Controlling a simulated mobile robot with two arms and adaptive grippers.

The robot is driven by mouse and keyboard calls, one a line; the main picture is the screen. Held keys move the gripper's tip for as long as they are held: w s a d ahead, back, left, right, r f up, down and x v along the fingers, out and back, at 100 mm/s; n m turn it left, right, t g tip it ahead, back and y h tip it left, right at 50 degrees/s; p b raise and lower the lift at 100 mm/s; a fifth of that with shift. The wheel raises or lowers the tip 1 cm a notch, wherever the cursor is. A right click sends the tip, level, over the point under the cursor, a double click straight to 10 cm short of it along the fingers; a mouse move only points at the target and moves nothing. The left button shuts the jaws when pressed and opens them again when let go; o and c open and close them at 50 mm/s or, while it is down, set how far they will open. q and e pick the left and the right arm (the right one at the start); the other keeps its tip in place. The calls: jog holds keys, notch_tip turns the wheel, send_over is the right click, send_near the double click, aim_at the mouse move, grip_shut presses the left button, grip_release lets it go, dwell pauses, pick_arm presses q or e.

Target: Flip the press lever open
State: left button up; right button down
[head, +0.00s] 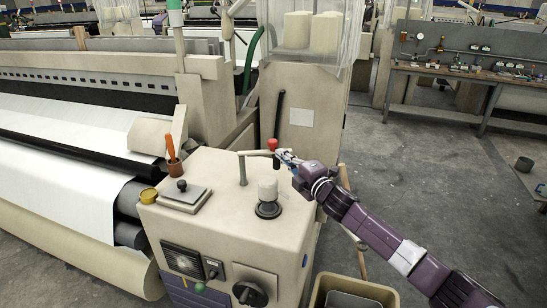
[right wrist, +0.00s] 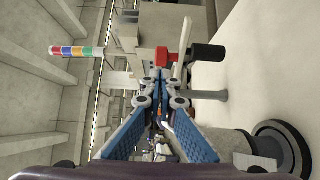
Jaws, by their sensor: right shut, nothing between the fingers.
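A beige lever arm (head: 257,153) runs level from a thin upright post (head: 242,170) on top of the machine cabinet. A red knob (head: 272,143) with a dark lower part sits by its right end. In the right wrist view the red part (right wrist: 178,58) and a black cylinder (right wrist: 208,52) lie just beyond the fingertips. My right gripper (head: 284,155) has blue fingers, which also show in the right wrist view (right wrist: 160,80). They are closed together and empty, close to the arm's right end. I cannot tell whether they touch it. My left gripper is out of view.
The cabinet top (head: 215,220) also holds a white spool on a black base (head: 268,198), a grey block with a black knob (head: 184,195) and an orange-handled tool (head: 173,155). A bin (head: 352,292) stands below. A loom with white fabric (head: 60,180) is at left. Floor (head: 430,155) is open at right.

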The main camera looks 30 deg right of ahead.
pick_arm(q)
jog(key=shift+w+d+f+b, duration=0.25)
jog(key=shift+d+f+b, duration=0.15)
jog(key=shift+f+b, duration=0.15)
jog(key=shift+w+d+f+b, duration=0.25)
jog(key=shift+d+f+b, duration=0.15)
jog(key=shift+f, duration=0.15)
pick_arm(e)
jog(key=s+d, duration=0.3)
jog(key=d, duration=0.2)
jog(key=shift+d, duration=0.25)
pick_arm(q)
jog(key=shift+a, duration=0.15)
pick_arm(e)
jog(key=shift+s, duration=0.1)
jog(key=shift+f, duration=0.2)
